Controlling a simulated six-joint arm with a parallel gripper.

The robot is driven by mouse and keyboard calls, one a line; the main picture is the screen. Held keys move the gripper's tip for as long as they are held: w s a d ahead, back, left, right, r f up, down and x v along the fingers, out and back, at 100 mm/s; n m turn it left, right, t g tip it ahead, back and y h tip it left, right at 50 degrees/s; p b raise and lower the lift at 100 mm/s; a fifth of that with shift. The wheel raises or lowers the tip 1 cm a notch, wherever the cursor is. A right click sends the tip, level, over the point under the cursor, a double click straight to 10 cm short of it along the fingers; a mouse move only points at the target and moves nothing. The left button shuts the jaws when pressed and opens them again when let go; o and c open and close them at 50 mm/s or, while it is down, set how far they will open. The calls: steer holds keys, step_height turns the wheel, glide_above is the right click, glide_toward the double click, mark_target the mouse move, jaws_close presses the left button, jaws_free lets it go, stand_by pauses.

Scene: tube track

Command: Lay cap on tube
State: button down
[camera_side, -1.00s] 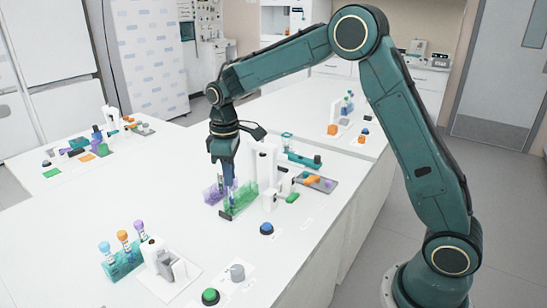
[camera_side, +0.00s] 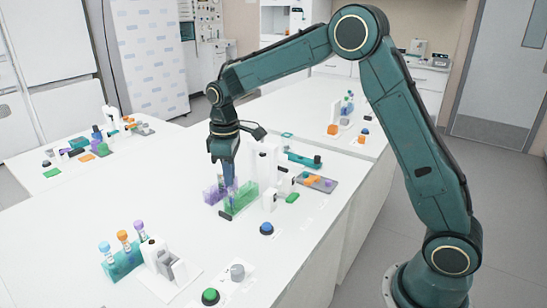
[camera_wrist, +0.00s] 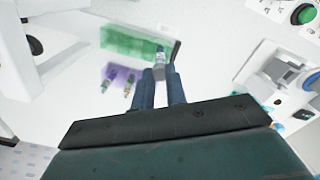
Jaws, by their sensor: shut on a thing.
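My gripper (camera_side: 229,182) points down over the racks in the middle of the bench. In the wrist view my gripper (camera_wrist: 161,73) is shut on a small tube (camera_wrist: 160,57) with a pale label and a grey end. The held tube is at or just above the clear green rack (camera_side: 241,202); I cannot tell whether it touches. A clear purple rack (camera_side: 213,193) stands just left of the green one. In the wrist view it holds two small tubes (camera_wrist: 128,88). No loose cap can be made out for certain near the fingers.
A white device (camera_side: 268,160) stands close right of the gripper. A blue button (camera_side: 266,228) and a green button (camera_side: 210,297) are nearer the front. A teal rack (camera_side: 122,263) with capped tubes stands front left. The bench between is clear.

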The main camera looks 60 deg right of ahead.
steer(key=shift+f, duration=0.1)
steer(key=c, duration=1.3)
jaws_free()
steer(key=shift+c, duration=0.2)
step_height(320, 180, up, 14)
steer(key=shift+f, duration=0.1)
